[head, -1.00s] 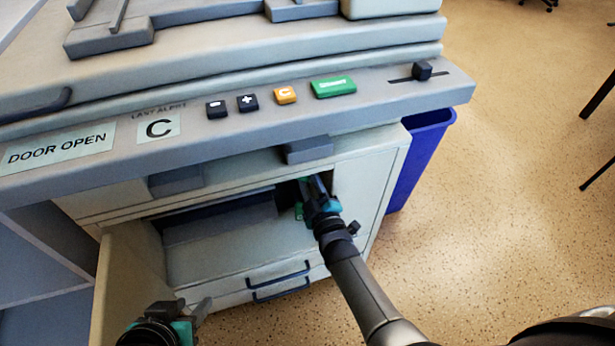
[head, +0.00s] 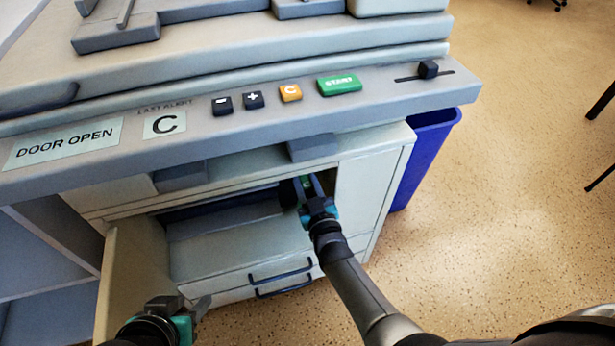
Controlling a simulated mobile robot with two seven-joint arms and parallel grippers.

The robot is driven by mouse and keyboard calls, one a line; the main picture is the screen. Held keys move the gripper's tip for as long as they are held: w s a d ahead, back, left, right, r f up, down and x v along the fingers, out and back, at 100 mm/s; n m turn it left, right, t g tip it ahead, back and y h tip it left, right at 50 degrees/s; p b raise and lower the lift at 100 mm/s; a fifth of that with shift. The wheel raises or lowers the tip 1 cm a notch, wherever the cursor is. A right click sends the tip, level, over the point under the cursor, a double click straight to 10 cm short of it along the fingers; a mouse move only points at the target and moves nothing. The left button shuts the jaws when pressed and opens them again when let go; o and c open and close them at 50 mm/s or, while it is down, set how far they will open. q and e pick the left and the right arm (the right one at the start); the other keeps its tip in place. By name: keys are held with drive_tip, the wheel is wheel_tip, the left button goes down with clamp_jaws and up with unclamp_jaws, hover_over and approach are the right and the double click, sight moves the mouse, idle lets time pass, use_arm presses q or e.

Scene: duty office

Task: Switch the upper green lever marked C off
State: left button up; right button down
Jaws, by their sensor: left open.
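The copier's front door stands open below its control panel, and the panel label reads DOOR OPEN with a C. A small patch of green (head: 306,181), perhaps the green lever, shows in the upper right of the opening. My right gripper (head: 309,183) reaches into the opening there, its fingers at the green patch. I cannot tell whether they grip it; the rest of the lever is hidden, and no mark on it can be read. My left gripper (head: 192,304) is open and empty at the lower left, near the open door (head: 136,270).
The control panel ledge (head: 230,128) overhangs the opening. A drawer front with dark handles (head: 281,276) lies below it. A blue bin (head: 425,150) stands right of the copier. The speckled floor at right is mostly clear.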

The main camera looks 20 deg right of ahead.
drive_tip(key=shift+a+m, duration=0.25)
drive_tip(key=shift+m, duration=0.85)
drive_tip(key=shift+f, duration=0.1)
drive_tip(key=c, duration=0.9)
unclamp_jaws()
drive_tip(key=shift+s, duration=0.15)
